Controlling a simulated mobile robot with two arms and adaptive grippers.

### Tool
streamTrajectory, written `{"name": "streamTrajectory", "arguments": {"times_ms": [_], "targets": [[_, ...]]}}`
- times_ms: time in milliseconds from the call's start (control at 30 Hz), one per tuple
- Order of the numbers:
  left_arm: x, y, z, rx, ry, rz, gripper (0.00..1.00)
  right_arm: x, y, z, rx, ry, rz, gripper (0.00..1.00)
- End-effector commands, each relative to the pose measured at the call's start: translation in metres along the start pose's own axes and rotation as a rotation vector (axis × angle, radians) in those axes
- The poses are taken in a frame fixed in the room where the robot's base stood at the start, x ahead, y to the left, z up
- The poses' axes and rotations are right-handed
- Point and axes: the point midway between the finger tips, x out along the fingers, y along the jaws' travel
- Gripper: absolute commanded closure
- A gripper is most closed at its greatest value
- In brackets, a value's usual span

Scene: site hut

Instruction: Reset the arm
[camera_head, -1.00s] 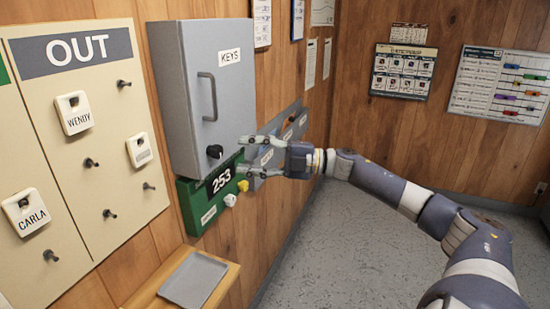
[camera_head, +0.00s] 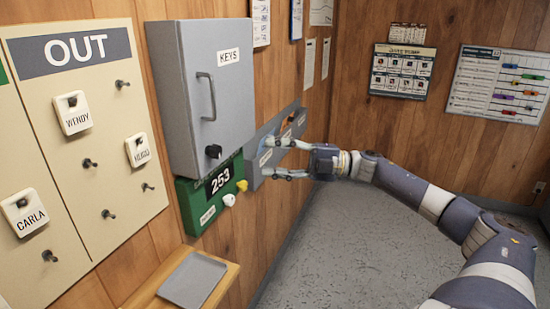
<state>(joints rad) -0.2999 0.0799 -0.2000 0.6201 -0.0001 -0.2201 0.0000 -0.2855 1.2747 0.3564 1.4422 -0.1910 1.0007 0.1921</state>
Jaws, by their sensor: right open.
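My right arm (camera_head: 420,195) comes in from the lower right and reaches toward the wall in the middle of the view. My right gripper (camera_head: 278,158) is open, its two fingers spread and pointing left, with nothing between them. It is in front of the grey wall strip (camera_head: 265,150), to the right of the grey key cabinet (camera_head: 215,95) and the green counter box (camera_head: 210,195) that reads 253. I cannot tell whether the fingertips touch the strip. My left gripper is not in view.
An OUT board (camera_head: 110,185) with name tags on pegs is at the left. Below, a grey tray (camera_head: 193,281) lies on a wooden shelf (camera_head: 229,277). White and yellow knobs stick out of the counter box. The floor (camera_head: 345,240) at the centre is clear.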

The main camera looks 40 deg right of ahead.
Motion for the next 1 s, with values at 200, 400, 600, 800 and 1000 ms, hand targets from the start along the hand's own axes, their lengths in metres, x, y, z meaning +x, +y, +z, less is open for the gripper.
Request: {"name": "streamTrajectory", "arguments": {"times_ms": [200, 400, 600, 800, 1000], "targets": [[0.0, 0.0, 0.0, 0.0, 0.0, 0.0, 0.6, 0.0, 0.0, 0.0, 0.0, 0.0, 0.0, 0.53], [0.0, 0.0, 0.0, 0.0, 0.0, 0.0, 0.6, 0.0, -0.001, 0.001, 0.002, -0.003, 0.001, 0.53], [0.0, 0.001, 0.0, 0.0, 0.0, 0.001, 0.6, -0.025, -0.039, 0.044, 0.095, -0.151, 0.062, 0.53], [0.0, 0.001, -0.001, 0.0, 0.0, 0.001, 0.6, -0.087, -0.151, 0.115, 0.307, -0.478, 0.144, 0.53], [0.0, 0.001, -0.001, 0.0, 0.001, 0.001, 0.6, -0.145, -0.291, 0.141, 0.521, -0.777, 0.151, 0.53]]}}
